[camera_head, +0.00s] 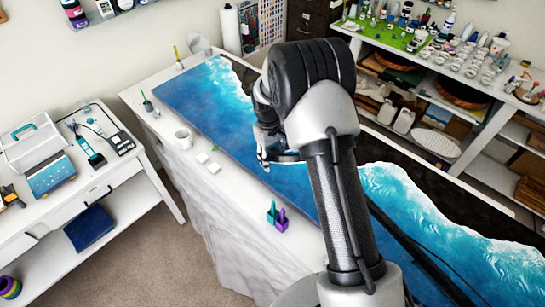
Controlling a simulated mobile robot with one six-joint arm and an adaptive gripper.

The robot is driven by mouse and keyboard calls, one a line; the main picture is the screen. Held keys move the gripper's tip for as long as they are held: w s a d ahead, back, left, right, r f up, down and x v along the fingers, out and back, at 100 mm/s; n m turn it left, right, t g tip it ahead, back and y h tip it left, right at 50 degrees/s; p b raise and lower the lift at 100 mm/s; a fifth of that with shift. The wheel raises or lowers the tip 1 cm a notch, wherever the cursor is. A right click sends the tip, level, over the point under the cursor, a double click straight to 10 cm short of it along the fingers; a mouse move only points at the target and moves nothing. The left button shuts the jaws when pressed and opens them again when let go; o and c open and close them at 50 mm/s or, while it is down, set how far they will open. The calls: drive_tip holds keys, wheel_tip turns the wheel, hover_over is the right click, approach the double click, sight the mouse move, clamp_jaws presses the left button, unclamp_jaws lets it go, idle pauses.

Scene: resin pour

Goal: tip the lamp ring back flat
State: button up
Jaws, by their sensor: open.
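I cannot make out the lamp ring for certain in the head view; my arm covers part of the table. My gripper (268,157) is partly hidden by my own arm. It hangs over the near-left side of the blue and black resin slab (205,95). It is open, and I see nothing held in it. Whether it touches anything below is hidden.
The white-sided table (210,205) carries a white mug (184,137), small white blocks (208,163) and a purple and green clamp-like item (277,217) along its near edge. A white side table (60,180) stands left. Crowded shelves (470,75) stand behind. Carpet between is clear.

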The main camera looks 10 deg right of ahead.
drive_tip(key=shift+r, duration=0.1)
wheel_tip(320, 180, up, 12)
drive_tip(key=shift+w+a, duration=0.3)
drive_tip(key=shift+a, duration=0.05)
idle(0.4)
drive_tip(key=s+r+m+t+b, duration=0.2)
drive_tip(key=s+t+b, duration=0.1)
drive_tip(key=s+b, duration=1.25)
drive_tip(key=s+f+m+t+b, duration=0.2)
drive_tip(key=s+f+b, duration=0.8)
drive_tip(key=s, duration=0.7)
wheel_tip(320, 180, down, 2)
drive_tip(key=shift+s+d+f+y+b, duration=0.1)
drive_tip(key=shift+s+d+y+b, duration=0.2)
drive_tip(key=shift+b, duration=0.1)
